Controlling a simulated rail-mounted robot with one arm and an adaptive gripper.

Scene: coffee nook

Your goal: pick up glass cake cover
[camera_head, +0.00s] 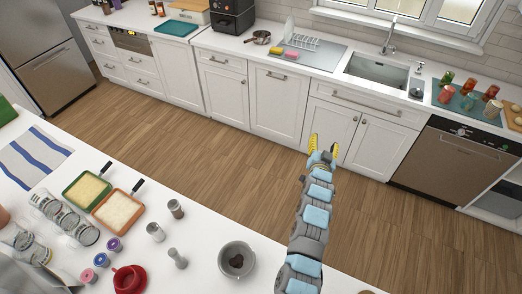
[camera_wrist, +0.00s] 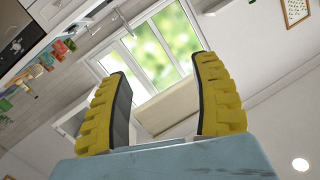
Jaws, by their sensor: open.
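I cannot make out a glass cake cover for certain in either view. A pale, partly see-through shape (camera_head: 18,274) is cut off at the bottom left corner of the head view, and I cannot tell what it is. My gripper (camera_head: 323,147) is raised over the floor between the two counters, far to the right of that shape. In the wrist view my gripper (camera_wrist: 160,65) has its two yellow fingers spread apart with nothing between them. The wrist camera looks toward the window and ceiling.
The sink (camera_head: 378,70) is across the aisle. The wooden floor (camera_head: 235,165) between is clear.

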